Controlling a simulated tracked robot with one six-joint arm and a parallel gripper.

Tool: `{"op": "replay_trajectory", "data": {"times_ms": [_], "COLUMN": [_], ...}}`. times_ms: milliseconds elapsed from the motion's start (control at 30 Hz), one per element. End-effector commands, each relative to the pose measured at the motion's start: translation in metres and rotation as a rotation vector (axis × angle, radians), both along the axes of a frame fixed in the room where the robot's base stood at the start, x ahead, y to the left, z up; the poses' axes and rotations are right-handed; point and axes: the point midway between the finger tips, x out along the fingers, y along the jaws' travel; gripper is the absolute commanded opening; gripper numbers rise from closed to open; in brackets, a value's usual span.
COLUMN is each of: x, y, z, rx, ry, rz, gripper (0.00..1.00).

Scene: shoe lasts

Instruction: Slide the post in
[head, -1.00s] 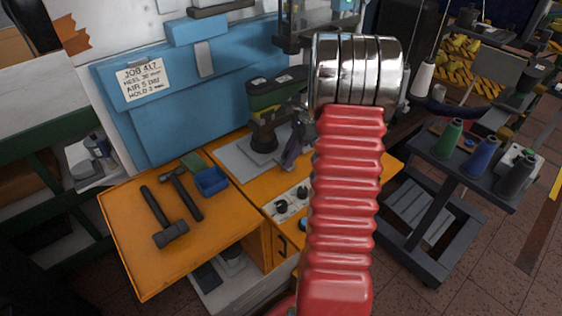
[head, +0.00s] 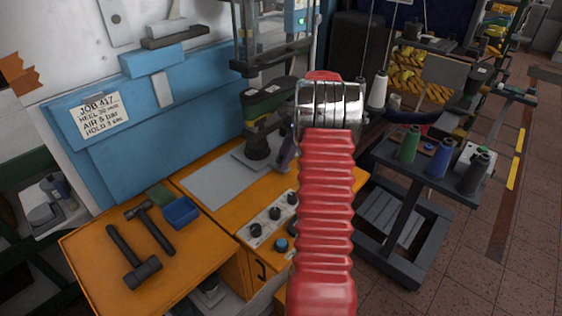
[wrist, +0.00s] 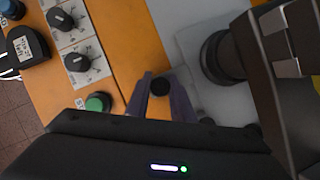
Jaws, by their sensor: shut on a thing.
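My gripper (wrist: 160,98) shows in the wrist view as two purple-grey fingers. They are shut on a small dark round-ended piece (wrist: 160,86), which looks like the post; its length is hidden. In the head view my red ribbed arm hides most of the gripper, and only a purple-grey finger (head: 287,152) shows. Just left of it stands a machine with a green-and-black head (head: 267,103) over a round black base (head: 257,148). This base also shows right of the fingers in the wrist view (wrist: 219,57). I cannot see a hole for the post.
A grey plate (head: 215,182) lies on the orange bench. A control panel with knobs (head: 266,220) is in front. A thread-spool cart (head: 425,170) stands at right, with open floor beyond.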

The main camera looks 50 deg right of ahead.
Motion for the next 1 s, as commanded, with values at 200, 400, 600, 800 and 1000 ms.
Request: {"op": "replay_trajectory", "data": {"times_ms": [200, 400, 600, 800, 1000], "x": [0.000, 0.001, 0.000, -0.002, -0.007], "y": [-0.008, -0.006, -0.005, -0.009, -0.019], "z": [0.002, 0.002, 0.002, 0.015, 0.042], "rx": [-0.019, -0.015, -0.012, -0.011, -0.013], "ry": [-0.008, -0.006, -0.005, -0.006, -0.006], "rz": [-0.009, -0.006, -0.005, -0.006, -0.006], "gripper": [0.00, 0.29, 0.29, 0.29, 0.29]}}
